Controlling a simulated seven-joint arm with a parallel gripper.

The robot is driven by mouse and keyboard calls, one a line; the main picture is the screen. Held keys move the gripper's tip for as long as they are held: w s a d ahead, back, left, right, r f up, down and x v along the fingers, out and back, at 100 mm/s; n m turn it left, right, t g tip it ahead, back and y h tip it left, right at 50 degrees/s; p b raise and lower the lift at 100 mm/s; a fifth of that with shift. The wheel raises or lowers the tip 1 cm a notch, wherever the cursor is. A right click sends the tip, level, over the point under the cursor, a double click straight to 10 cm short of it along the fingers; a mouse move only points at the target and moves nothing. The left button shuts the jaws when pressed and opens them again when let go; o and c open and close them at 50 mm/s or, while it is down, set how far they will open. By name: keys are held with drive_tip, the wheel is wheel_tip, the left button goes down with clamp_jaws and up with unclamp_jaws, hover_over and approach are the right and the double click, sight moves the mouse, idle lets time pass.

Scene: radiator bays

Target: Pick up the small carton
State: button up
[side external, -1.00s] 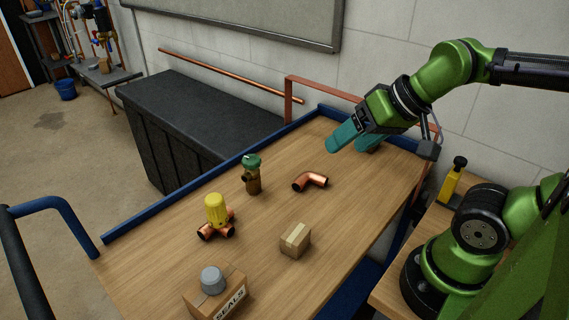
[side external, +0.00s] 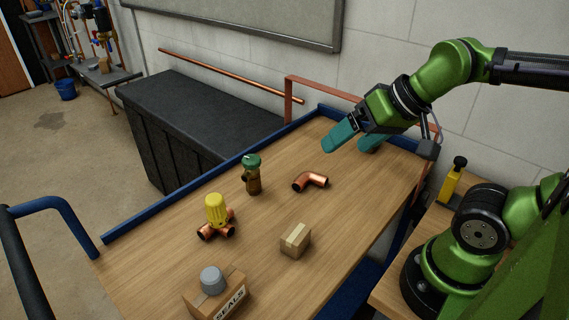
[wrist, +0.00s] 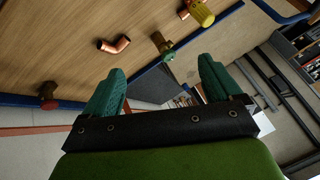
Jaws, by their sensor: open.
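The small carton (side external: 296,241) is a plain brown box with a lighter tape strip. It sits on the wooden cart top (side external: 345,210) towards its right edge in the side external view. I cannot see it in the wrist view. My gripper (side external: 357,140) is open and empty, with teal fingers, above the far end of the cart. It is well apart from the carton, which lies nearer the camera. Both fingers also show in the wrist view (wrist: 160,85).
Between gripper and carton lies a copper elbow (side external: 310,181). To the left stand a green-capped brass valve (side external: 252,174) and a yellow-capped copper fitting (side external: 216,213). A SEALS box (side external: 232,302) with a grey cap (side external: 212,280) on it is at the front. Blue rails (side external: 190,190) edge the cart.

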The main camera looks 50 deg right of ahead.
sight(296, 233)
drive_tip(key=w+a+f+n+g+h, duration=0.2)
drive_tip(key=w+a+f+n+g, duration=0.4)
drive_tip(key=a+g, duration=0.15)
wheel_tip(296, 233, down, 17)
drive_tip(key=shift+a+f, duration=0.1)
idle(0.6)
